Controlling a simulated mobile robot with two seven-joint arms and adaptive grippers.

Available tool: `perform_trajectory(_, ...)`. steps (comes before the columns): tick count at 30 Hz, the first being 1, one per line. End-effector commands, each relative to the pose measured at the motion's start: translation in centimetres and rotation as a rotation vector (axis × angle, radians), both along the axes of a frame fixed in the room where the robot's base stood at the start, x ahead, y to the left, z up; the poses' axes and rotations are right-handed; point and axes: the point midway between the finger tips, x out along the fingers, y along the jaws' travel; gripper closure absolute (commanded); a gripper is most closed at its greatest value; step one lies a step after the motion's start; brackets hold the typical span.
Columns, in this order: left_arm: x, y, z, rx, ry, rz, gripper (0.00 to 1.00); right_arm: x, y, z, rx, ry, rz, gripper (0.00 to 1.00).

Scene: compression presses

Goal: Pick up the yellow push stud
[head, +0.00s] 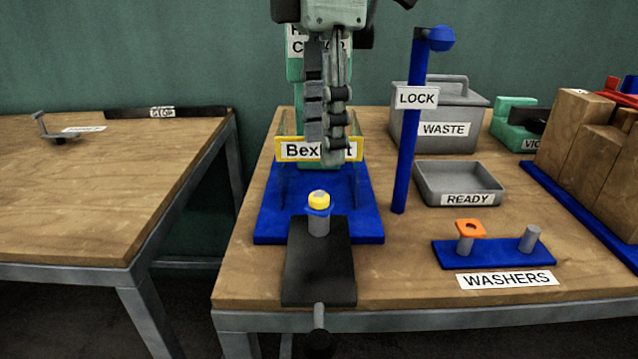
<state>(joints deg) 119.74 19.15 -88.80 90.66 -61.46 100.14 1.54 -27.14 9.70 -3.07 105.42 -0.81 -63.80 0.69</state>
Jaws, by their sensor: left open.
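The yellow push stud (319,197) sits upright in a blue ring on top of a short grey post (318,225). The post stands on a black plate (319,265) in front of the blue press base (270,217). My left gripper (333,157) hangs down from the top of the view, seen nearly edge-on. It is open and empty. In the picture its fingertips are above and slightly right of the stud, apart from it. The gripper partly covers the yellow-framed press sign behind it. My right gripper is not in view.
A blue LOCK lever (407,140) stands upright just right of the press. Right of it are a grey WASTE bin (435,112), a grey READY tray (459,168) and a blue WASHERS stand (494,251) with an orange washer (470,228). Wooden blocks (587,135) stand far right.

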Motion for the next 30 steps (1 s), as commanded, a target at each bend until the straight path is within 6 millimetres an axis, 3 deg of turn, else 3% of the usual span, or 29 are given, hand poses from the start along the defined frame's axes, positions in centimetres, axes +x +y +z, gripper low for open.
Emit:
perform_trajectory(15, 0.5, 0.6, -6.6, 0.002, 0.002, -0.001, 0.54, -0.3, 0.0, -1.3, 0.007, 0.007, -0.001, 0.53)
perform_trajectory(25, 0.5, 0.5, -7.4, -0.001, 0.001, 0.000, 0.54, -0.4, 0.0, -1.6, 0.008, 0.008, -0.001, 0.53)
perform_trajectory(30, 0.5, 0.5, -7.4, -0.001, 0.001, 0.000, 0.75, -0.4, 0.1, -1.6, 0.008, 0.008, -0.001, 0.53)
